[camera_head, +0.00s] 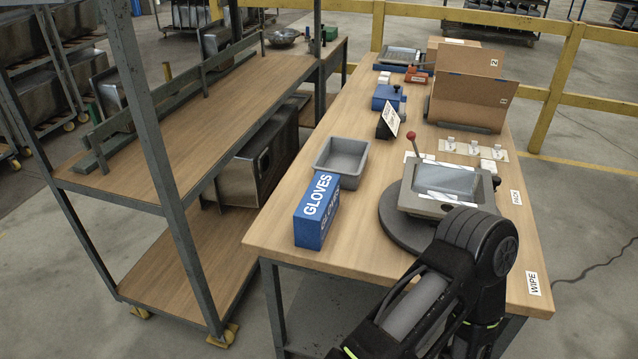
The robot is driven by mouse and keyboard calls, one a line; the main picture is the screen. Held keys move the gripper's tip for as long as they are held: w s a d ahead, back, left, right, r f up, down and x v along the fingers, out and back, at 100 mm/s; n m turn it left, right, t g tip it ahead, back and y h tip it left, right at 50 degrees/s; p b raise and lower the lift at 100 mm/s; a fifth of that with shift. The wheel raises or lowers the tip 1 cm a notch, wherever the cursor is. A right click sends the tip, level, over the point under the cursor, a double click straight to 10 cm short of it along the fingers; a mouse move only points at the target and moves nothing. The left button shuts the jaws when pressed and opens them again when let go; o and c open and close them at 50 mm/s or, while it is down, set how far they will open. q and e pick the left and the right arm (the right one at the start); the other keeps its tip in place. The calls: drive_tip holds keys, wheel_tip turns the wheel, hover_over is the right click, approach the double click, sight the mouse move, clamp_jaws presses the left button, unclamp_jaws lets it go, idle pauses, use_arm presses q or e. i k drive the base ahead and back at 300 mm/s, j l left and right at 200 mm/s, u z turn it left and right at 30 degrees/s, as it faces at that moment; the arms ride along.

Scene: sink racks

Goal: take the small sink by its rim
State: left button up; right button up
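A small grey sink-like piece (408,192) with a wide rim and a shiny rectangular middle sits on a dark round turntable (393,229) at the right side of the wooden table. I take it for the small sink, though I cannot be sure. My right arm covers part of the turntable and comes close to the near rim in the picture; whether it touches cannot be told. A larger steel sink (236,182) lies on its side on the rack's lower level, partly hidden by the upper shelf. Neither of my grippers is in view.
On the table (290,262) stand a blue gloves box (316,212), a grey open bin (359,178), a small tilted sign (388,121), a red-knobbed lever (412,138) and cardboard sheets (470,100). The rack's upper shelf (190,130) is mostly bare. A yellow rail (553,75) runs behind.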

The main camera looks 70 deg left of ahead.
sight(429, 189)
drive_tip(key=u, duration=2.25)
